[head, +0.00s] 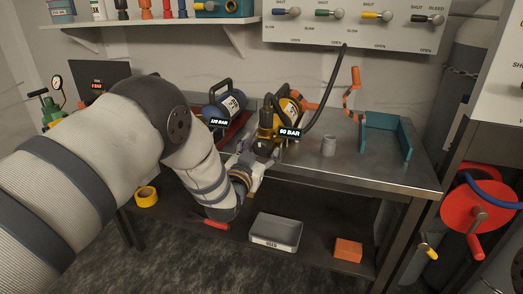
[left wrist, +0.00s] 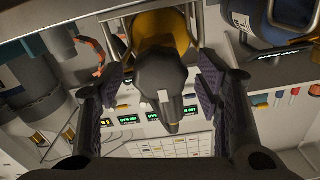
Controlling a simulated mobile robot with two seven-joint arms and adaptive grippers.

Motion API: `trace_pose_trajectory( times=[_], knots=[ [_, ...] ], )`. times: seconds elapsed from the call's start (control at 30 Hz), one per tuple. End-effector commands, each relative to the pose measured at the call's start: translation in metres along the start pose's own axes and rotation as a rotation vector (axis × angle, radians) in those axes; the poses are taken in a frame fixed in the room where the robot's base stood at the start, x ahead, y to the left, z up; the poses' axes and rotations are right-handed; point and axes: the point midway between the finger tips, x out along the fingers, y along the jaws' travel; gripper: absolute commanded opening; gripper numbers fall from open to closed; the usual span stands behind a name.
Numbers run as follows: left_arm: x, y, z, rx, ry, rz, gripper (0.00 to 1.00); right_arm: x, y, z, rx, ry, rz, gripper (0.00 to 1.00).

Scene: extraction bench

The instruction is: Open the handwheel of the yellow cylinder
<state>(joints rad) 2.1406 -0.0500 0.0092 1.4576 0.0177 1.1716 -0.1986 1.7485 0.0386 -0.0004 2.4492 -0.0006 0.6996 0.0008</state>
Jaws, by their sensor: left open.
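A dark rounded handwheel (head: 264,148) shows at the valve end, partly covered by my gripper. My left gripper (head: 256,163) is at the handwheel, coming from the front left. In the left wrist view, the yellow cylinder (left wrist: 165,28) is beyond the dark valve end (left wrist: 160,72), which sits between the two open fingers. A gap shows on each side; I cannot tell whether either finger touches. My right gripper is out of view.
A blue cylinder (head: 224,107) tagged "120 BAR" lies left of the yellow one. A grey bin (head: 275,244) is on the lower shelf.

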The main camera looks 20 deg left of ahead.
Motion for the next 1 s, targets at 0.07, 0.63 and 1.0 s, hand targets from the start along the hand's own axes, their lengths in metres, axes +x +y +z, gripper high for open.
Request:
trace_pose_trajectory(
  times=[0.07,0.63,1.0],
  knots=[
    [0.0041,-0.0001,0.0002,0.000,-0.001,0.000,0.59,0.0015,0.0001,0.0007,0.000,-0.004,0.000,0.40],
    [0.0046,-0.0006,-0.0016,-0.001,0.000,-0.001,0.10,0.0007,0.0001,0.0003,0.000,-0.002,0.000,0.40],
    [0.0043,-0.0015,-0.0014,-0.127,0.000,-0.001,0.10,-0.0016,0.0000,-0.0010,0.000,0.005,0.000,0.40]
  ],
)
